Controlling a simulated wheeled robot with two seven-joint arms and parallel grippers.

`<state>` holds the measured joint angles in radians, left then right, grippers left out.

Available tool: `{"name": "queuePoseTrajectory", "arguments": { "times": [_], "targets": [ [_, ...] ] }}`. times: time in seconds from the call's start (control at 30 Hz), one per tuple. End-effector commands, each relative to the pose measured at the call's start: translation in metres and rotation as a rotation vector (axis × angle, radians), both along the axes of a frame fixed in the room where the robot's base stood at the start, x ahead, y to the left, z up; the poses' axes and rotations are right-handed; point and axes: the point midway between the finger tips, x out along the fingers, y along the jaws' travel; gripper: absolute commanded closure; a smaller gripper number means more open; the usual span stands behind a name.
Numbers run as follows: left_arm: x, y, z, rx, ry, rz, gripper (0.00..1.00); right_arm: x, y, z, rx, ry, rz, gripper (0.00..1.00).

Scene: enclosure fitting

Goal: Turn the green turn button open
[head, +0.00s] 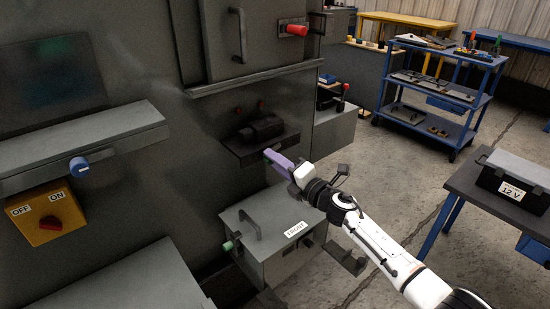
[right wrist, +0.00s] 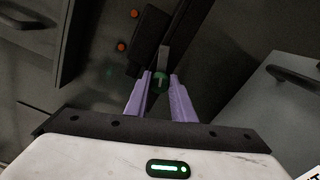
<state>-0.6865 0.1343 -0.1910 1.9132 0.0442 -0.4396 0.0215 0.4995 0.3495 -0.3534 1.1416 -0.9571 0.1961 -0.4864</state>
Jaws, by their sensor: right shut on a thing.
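The green turn button (right wrist: 160,82) shows in the right wrist view between the tips of my purple fingers. A pale upright bar stands just beyond it, beside a dark block. In the head view only a bit of green shows at the fingertips, and the fingers hide the rest. My right gripper (head: 274,156) reaches in from the right, at the dark shelf on the cabinet front. It also shows in the right wrist view (right wrist: 160,90), shut on the green turn button. How far the button is turned I cannot tell. My left gripper is not in view.
A grey box labelled FRONT (head: 278,258), with a handle and a green-tipped knob (head: 229,246), stands below my right gripper. A dark block (head: 261,130) sits on the shelf. A red knob (head: 297,30) is above. Open floor lies to the right, before a blue cart (head: 425,118).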

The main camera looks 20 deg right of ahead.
Motion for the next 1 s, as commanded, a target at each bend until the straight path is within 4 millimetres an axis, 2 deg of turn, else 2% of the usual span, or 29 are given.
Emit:
{"name": "queuePoseTrajectory", "arguments": {
  "times": [0.4, 1.0],
  "targets": [
    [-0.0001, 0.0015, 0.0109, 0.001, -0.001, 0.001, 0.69, 0.0000, -0.0002, -0.0008, 0.256, 0.095, -0.001, 1.00],
    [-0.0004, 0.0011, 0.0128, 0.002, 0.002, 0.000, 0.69, -0.0002, 0.0002, -0.0019, 0.331, 0.121, 0.001, 1.00]
  ]
}}
